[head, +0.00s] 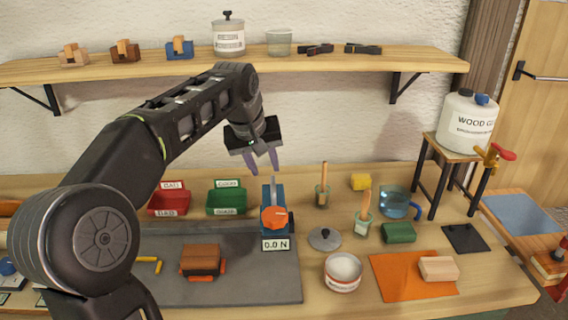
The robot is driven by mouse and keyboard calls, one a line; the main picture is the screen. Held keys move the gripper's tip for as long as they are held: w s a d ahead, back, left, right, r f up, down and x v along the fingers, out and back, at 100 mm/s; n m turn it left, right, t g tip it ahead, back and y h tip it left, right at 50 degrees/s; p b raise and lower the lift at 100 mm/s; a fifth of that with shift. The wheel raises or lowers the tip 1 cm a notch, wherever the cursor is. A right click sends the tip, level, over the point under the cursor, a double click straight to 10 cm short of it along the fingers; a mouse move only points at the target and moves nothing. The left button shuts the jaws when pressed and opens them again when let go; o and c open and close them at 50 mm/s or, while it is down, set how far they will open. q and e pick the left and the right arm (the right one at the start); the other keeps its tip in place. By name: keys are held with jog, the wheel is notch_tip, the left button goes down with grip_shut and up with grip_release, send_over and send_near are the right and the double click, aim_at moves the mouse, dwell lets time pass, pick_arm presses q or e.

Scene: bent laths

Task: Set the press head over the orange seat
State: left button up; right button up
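The press (281,194) is a blue upright body with an orange round part (274,218) on its front and a grey bar rising from its top. A plate reading 0.0 N (275,245) is at its foot. A brown wooden block (200,257) with orange pieces at its edges lies on the grey mat (240,290), left of the press. Which orange part is the seat I cannot tell for sure. My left gripper (262,167) points down above the press, its two purple fingers apart with nothing between them. My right gripper is out of view.
Red (169,203) and green (225,201) bins stand left of the press. Right are a lid (324,239), a white tub (342,272), brush jars, a glass jug (398,204) and an orange sheet (390,280) bearing a pale block (439,268). A shelf (340,64) runs behind.

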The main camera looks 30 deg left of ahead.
aim_at(273, 184)
pick_arm(q)
jog(key=shift+w+r, duration=0.15)
jog(key=shift+w, duration=0.05)
jog(key=shift+s, duration=0.1)
jog(key=shift+p+x, duration=0.5)
jog(key=shift+x, duration=3.45)
jog(key=shift+r, duration=0.1)
grip_shut()
